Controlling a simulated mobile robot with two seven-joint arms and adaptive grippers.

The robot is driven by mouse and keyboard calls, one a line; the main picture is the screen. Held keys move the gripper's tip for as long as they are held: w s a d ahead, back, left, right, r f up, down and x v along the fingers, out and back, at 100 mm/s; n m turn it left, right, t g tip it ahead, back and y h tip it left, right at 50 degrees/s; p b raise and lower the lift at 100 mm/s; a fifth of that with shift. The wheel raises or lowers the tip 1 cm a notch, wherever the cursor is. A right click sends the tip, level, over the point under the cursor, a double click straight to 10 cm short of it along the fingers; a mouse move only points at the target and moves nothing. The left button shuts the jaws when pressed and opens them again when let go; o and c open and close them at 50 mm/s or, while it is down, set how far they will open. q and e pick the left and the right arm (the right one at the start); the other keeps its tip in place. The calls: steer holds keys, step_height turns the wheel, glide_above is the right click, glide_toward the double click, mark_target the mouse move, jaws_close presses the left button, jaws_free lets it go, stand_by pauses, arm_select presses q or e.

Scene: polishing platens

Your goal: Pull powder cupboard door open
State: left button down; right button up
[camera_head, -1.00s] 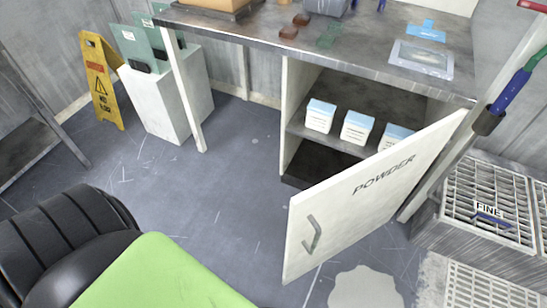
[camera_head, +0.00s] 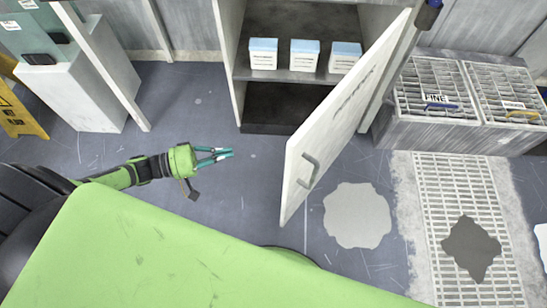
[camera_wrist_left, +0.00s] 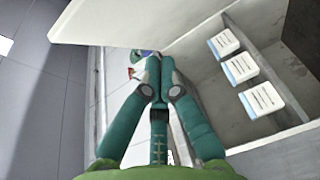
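The powder cupboard door (camera_head: 345,110) stands well open, swung out from its right side, with dark lettering and a grey bar handle (camera_head: 308,170) near its free edge. The door also shows as a pale panel in the left wrist view (camera_wrist_left: 120,22). My left gripper (camera_head: 231,153) is over the floor to the left of the door, apart from the handle. Its teal fingers (camera_wrist_left: 158,66) come together at the tips with nothing held between them. The open cupboard (camera_head: 240,75) shows blue-topped white boxes (camera_head: 304,56) on its shelf. My right gripper is out of view.
A white stand (camera_head: 85,85) and a yellow sign (camera_head: 18,115) are at the left. Grated units (camera_head: 440,125) stand right of the door. A pale patch (camera_head: 357,215) and a dark patch (camera_head: 470,248) lie on the floor. Floor left of the door is clear.

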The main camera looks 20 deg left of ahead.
arm_select(q)
steer(key=w+d+r+g+h+p, duration=0.1)
steer(key=d+r+g+p, duration=0.1)
steer(key=d, duration=1.1)
steer(key=shift+w+d+r+h, duration=0.15)
steer(key=shift+d+r+h, duration=0.1)
steer(key=shift+r+h, duration=0.2)
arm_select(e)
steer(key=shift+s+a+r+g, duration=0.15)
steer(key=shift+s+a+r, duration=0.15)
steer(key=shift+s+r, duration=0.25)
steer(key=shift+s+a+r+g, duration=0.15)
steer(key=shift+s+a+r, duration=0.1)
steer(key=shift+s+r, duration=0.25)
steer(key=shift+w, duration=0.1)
